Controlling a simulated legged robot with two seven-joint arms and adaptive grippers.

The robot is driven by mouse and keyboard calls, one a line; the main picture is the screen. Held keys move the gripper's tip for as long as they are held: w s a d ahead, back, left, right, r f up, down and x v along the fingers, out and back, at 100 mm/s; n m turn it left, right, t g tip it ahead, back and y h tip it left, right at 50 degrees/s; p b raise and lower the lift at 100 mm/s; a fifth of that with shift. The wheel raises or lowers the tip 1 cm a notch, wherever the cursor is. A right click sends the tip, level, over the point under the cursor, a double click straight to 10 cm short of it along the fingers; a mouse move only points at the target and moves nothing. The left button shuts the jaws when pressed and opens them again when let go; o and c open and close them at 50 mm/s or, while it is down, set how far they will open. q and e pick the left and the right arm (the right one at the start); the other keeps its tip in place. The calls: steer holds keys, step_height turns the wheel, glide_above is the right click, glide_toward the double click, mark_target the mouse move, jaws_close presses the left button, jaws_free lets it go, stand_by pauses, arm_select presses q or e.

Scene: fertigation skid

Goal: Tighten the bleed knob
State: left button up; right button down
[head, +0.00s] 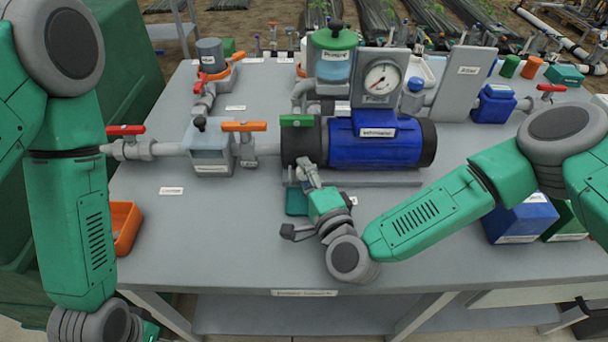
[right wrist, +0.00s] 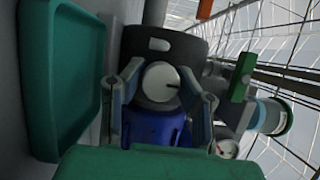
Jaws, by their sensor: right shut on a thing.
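The bleed knob (right wrist: 159,84) is a pale grey round knob with a small dark mark, on the dark end of a blue cylindrical body (right wrist: 155,127) in the right wrist view. My right gripper (right wrist: 161,92) has one finger on each side of the knob and is shut on it. In the head view my right gripper (head: 308,173) reaches the front lower left end of the black and blue pump body (head: 375,144), and it hides the knob there. My left arm hangs at the left edge; its fingers are out of the frame.
A teal tray (head: 296,201) lies beside my right gripper. Grey pipes with red, orange and green valve handles (head: 243,126) run left of the pump. A pressure gauge (head: 382,78) stands above it.

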steer(key=shift+s+d+f, duration=0.15)
steer(key=shift+f, duration=0.15)
steer(key=c, duration=1.2)
jaws_free()
steer(key=shift+d+r, duration=0.1)
steer(key=shift+s+d, duration=0.1)
steer(key=shift+s, duration=0.25)
steer(key=v, duration=1)
steer(key=shift+s+d, duration=0.1)
steer(key=shift+s, duration=0.1)
steer(key=shift+s+d, duration=0.15)
steer(key=shift+s, duration=0.2)
